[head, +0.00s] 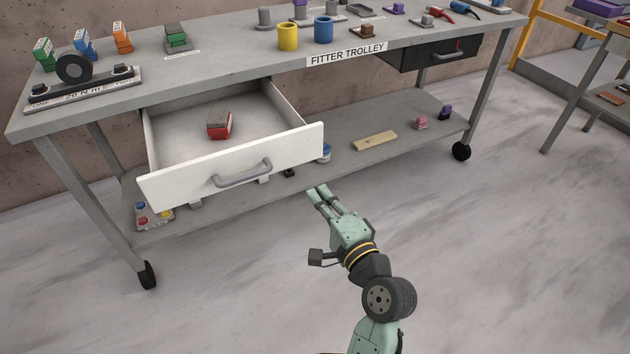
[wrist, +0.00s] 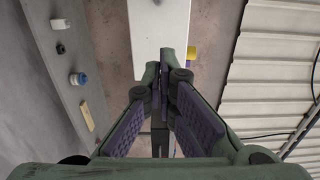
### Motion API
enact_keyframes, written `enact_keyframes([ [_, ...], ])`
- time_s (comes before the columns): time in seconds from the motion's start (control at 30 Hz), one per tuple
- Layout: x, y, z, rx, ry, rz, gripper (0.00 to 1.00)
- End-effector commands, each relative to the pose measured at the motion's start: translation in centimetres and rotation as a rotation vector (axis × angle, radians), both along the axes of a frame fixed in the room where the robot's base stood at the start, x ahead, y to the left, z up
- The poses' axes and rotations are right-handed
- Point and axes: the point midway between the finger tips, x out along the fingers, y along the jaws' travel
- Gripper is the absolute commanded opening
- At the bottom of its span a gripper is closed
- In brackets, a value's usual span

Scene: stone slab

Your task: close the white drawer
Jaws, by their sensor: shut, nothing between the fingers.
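The white drawer (head: 235,165) is pulled far out from under the left part of the grey trolley top (head: 215,75). It has a grey bar handle (head: 243,173) on its front, and a red and grey object (head: 219,124) lies inside. My gripper (head: 318,189) is shut and empty. In the head view it is just below and right of the drawer front's right end. In the wrist view my gripper (wrist: 164,60) points toward the white drawer front (wrist: 158,35), with its fingertips overlapping it. I cannot tell whether they touch.
A black drawer (head: 440,52) sits under the trolley's right part. The lower shelf (head: 400,120) carries a wooden block (head: 374,141) and several small parts. Cups and tools stand on the top. The floor in front is clear.

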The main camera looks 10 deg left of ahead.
Motion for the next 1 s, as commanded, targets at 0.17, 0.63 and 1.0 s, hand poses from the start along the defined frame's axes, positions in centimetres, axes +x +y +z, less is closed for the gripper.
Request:
enact_keyframes([
  [0.17, 2.6, 1.9, 0.5, -0.001, -0.003, 0.005, 0.00],
  [0.63, 9.9, 6.8, 0.4, -0.004, -0.005, 0.001, 0.00],
  [1.0, 10.9, 7.5, 0.1, -0.005, -0.006, -0.001, 0.00],
])
